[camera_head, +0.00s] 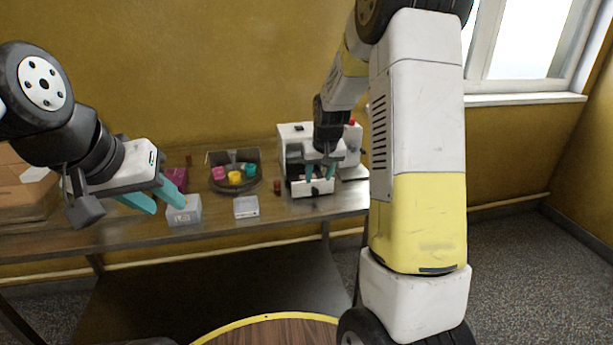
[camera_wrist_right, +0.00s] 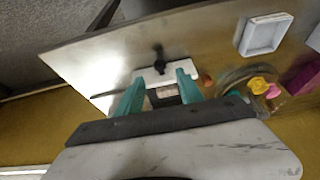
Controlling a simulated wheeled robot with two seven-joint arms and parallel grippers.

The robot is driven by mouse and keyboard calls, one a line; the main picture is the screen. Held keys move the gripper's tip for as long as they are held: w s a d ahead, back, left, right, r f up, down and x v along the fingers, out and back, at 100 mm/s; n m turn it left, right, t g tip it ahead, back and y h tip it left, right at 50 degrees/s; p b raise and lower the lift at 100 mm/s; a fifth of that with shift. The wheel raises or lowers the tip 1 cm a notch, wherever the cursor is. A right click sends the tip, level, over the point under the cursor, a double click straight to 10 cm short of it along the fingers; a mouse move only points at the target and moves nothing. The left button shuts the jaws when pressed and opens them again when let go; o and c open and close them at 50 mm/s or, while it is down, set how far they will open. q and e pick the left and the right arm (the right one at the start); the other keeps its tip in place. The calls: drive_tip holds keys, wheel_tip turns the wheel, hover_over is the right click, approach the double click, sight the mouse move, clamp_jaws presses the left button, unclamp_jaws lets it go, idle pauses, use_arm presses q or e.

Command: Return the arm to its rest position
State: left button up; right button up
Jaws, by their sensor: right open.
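My right gripper (camera_head: 319,174) is in front of the white machine (camera_head: 295,135) on the steel table. Its two teal fingers are apart, and they also show in the right wrist view (camera_wrist_right: 160,90). A white tray-like front part (camera_head: 313,187) of the machine lies just below the fingertips. In the right wrist view a white panel (camera_wrist_right: 178,75) with a dark knob (camera_wrist_right: 160,64) shows beyond the fingers. I cannot tell whether the fingers touch it. My left gripper (camera_head: 168,202) hangs over the table's left part, its teal fingers apart and nothing seen between them.
A magenta item (camera_head: 176,178) and a cardboard box (camera_head: 22,200) are at left. A window is at right.

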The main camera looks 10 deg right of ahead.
drive_tip(key=shift+s+r, duration=0.15)
drive_tip(key=shift+r, duration=0.15)
drive_tip(key=s+a+r+y, duration=0.1)
drive_tip(key=s+a+r, duration=0.1)
drive_tip(key=s+r, duration=1.15)
drive_tip(key=s+a+r+t+y, duration=0.1)
drive_tip(key=s+a+r, duration=0.1)
drive_tip(key=s, duration=1.5)
drive_tip(key=shift+a+r+t, duration=0.3)
drive_tip(key=shift+a+r, duration=0.05)
drive_tip(key=shift+r, duration=0.15)
